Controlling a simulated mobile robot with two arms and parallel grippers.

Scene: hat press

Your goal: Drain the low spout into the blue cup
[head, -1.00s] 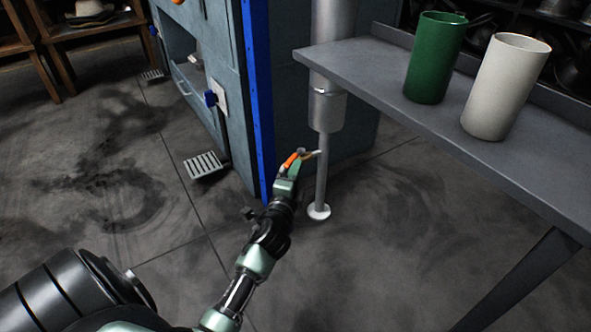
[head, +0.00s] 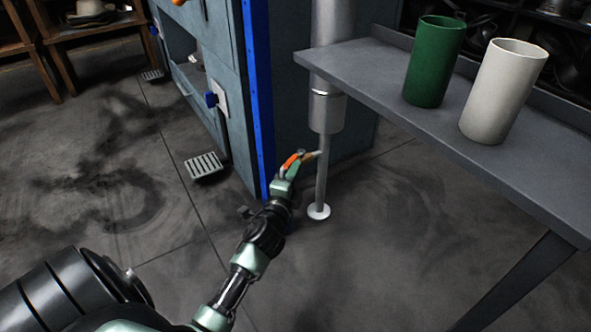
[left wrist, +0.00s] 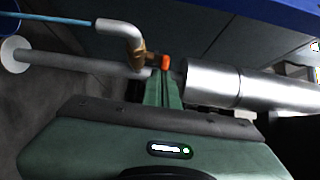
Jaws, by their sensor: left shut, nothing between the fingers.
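The low spout is a pale elbow pipe (left wrist: 122,38) with a brass valve body (left wrist: 145,62) and an orange handle (left wrist: 165,62). In the head view the orange handle (head: 293,159) shows small beside the grey post. In the left wrist view a thin light-blue stream (left wrist: 55,19) runs from the spout's mouth toward the left edge. A bit of blue at the upper left edge may be the blue cup; most of it is out of frame. My left gripper (head: 284,182) is shut and empty, its tips against or very close to the handle; contact is unclear. My right gripper is not in view.
A grey bench (head: 400,95) at right carries a green cylinder (head: 434,62) and a white cylinder (head: 503,92). The post's round foot (head: 319,211) stands beside my left forearm. A blue-edged cabinet (head: 255,100) stands behind. A pedal (head: 204,166) lies left; the floor around it is clear.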

